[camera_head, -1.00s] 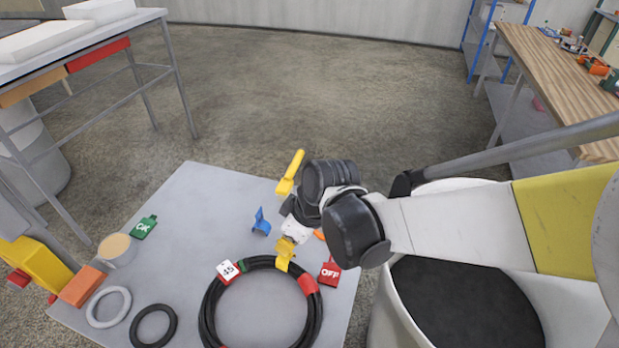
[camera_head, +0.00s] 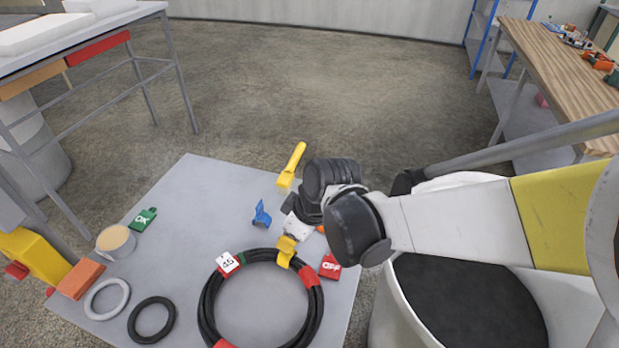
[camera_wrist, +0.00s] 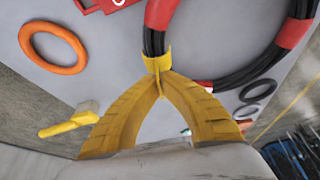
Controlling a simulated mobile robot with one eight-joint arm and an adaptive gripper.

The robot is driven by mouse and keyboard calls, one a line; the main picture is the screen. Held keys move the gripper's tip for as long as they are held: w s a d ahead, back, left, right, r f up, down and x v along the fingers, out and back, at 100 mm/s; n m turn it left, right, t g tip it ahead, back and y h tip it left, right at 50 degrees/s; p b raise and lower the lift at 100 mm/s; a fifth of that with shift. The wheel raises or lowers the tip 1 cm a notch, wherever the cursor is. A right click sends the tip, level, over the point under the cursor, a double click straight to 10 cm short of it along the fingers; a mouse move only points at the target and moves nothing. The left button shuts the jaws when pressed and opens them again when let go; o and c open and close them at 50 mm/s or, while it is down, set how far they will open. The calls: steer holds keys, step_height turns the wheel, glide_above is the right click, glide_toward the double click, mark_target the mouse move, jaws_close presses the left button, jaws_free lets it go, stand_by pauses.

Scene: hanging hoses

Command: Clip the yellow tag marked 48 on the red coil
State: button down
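The coil is a loop of black hose with red bands (camera_head: 311,303) on the grey mat, and its top edge shows in the wrist view (camera_wrist: 154,40). The yellow tag (camera_head: 286,251) is at the top of the coil, and in the wrist view the yellow tag (camera_wrist: 157,62) lies across the hose. I cannot read its number. My gripper (camera_wrist: 162,74) has yellow fingers that meet at the tag's near end, shut on it. In the head view my wrist hides most of the fingers.
A white-faced red tag (camera_head: 228,263) sits on the coil's upper left, and a red OFF tag (camera_head: 330,267) lies at its right. A blue clip (camera_head: 262,214), a yellow-handled tool (camera_head: 291,167) and an orange ring (camera_wrist: 52,47) are close by. The mat's upper left is mostly clear.

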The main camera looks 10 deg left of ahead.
steer(key=shift+f+b, duration=0.55)
steer(key=shift+f, duration=0.15)
stand_by(0.4)
steer(key=c, duration=1.5)
jaws_free()
steer(key=shift+c, duration=0.2)
steer(key=v, duration=1.2)
steer(key=s+d+m+t+h, duration=0.2)
steer(key=d+m, duration=0.5)
steer(key=d, duration=0.8)
steer(key=s+d+r+m+t+h, duration=0.1)
steer(key=d+m+t, duration=0.3)
steer(key=d+m, duration=0.4)
steer(key=s+d+h, duration=0.1)
steer(key=d, duration=0.6)
steer(key=shift+d+r, duration=0.15)
steer(key=shift+r, duration=0.15)
